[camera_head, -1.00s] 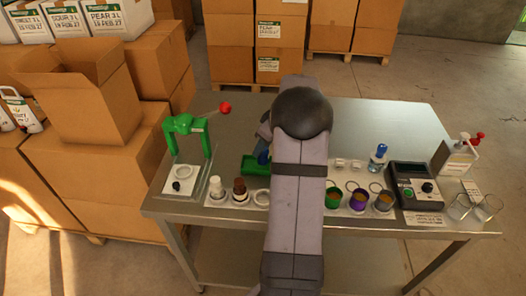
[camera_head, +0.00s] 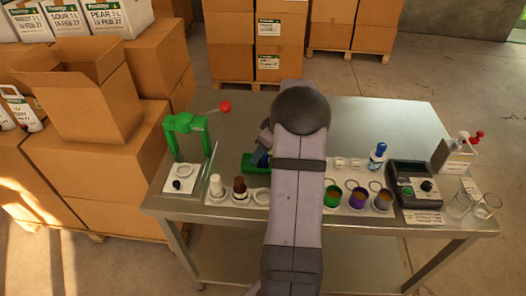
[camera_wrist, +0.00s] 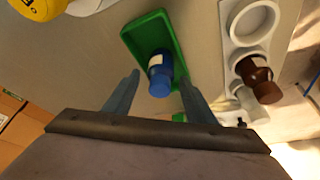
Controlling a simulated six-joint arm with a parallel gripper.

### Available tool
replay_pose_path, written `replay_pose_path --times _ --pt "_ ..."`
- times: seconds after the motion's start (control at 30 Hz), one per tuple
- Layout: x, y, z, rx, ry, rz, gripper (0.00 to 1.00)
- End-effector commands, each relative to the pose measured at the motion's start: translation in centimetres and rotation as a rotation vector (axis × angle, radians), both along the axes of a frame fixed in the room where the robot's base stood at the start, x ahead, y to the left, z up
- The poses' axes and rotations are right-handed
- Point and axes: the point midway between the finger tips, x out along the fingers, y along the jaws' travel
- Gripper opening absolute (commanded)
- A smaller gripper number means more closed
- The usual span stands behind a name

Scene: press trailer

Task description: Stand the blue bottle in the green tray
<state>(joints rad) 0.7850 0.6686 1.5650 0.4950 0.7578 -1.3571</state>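The blue bottle (camera_wrist: 160,75), with a white band, is in the green tray (camera_wrist: 149,29) in the wrist view. Its cap faces the camera, and it looks upright. In the head view, the green tray (camera_head: 249,160) is left of my arm, which hides its right part. The bottle (camera_head: 260,157) shows there only as a small dark blue patch. My gripper (camera_wrist: 158,82) is open, with one finger on each side of the bottle. Gaps show between the bottle and both fingers in the wrist view.
A brown bottle (camera_head: 240,187) and a white bottle (camera_head: 217,185) stand on a holder in front of the tray. A green press (camera_head: 187,125) is at the left. Coloured cups (camera_head: 358,198) and a grey device (camera_head: 414,185) stand right of my arm. The table's back right is clear.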

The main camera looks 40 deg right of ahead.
Motion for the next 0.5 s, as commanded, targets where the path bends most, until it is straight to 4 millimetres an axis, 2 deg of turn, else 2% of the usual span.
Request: replay_pose_path --times 0.27,0.5 --pt "-0.1 -0.1 0.7 -0.001 -0.002 -0.001 0.5" --pt "-1.5 -0.5 4.0 -0.004 -0.005 -0.001 0.5"
